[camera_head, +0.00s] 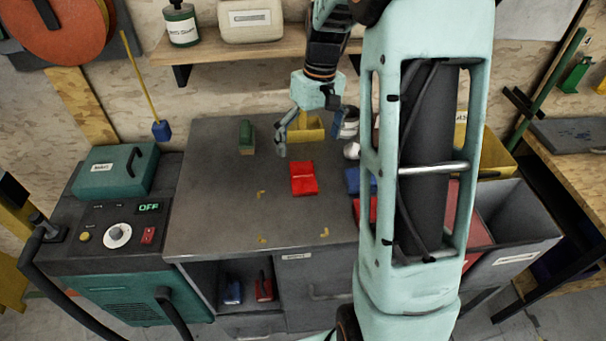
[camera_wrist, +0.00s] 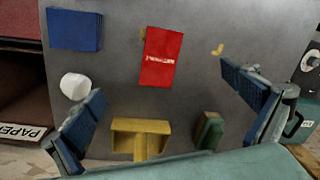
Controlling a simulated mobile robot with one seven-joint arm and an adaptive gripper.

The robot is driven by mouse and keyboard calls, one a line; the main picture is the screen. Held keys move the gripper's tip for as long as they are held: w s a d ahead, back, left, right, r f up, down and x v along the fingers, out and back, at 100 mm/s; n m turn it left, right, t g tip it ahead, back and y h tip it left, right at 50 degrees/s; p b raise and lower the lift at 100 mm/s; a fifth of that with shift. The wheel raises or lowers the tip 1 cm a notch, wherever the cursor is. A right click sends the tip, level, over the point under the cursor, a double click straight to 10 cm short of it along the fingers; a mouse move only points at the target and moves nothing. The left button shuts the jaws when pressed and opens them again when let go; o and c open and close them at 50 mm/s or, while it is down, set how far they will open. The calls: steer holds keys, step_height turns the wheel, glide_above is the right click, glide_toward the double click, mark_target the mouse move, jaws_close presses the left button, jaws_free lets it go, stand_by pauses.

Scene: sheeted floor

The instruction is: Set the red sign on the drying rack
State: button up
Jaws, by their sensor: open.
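The red sign (camera_head: 303,178) lies flat on the grey worktable (camera_head: 215,205), near its middle. It also shows in the wrist view (camera_wrist: 163,62), with pale lettering across it. My gripper (camera_head: 314,143) is open and empty above the table, behind the sign in the head view. In the wrist view its two fingers (camera_wrist: 164,78) are wide apart, with the sign showing between and beyond their tips. A yellow open-fronted stand (camera_wrist: 141,136) is on the table below the gripper. I cannot tell for sure which thing is the drying rack.
A green block (camera_head: 246,138), a blue block (camera_wrist: 75,29) and a white rounded object (camera_wrist: 74,86) are on the table around the sign. A green machine (camera_head: 115,230) adjoins it at left; grey bins (camera_head: 515,225) stand at right. The table's front left is mostly clear.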

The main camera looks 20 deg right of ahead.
mark_target(304, 176)
steer(key=f+n+y, duration=0.1)
steer(key=n, duration=0.3)
steer(key=d+f+n+y+b, duration=0.1)
steer(key=f+n, duration=0.1)
steer(key=n, duration=0.2)
steer(key=f+n+t+y, duration=0.1)
steer(key=n, duration=0.3)
steer(key=shift+s+d+f+n, duration=0.1)
steer(key=shift+d+f+n, duration=0.05)
steer(key=shift+d+n, duration=0.2)
steer(key=x, duration=0.6)
steer(key=shift+f, duration=0.25)
steer(key=c, duration=1.2)
steer(key=shift+r, duration=0.1)
steer(key=shift+c, duration=0.2)
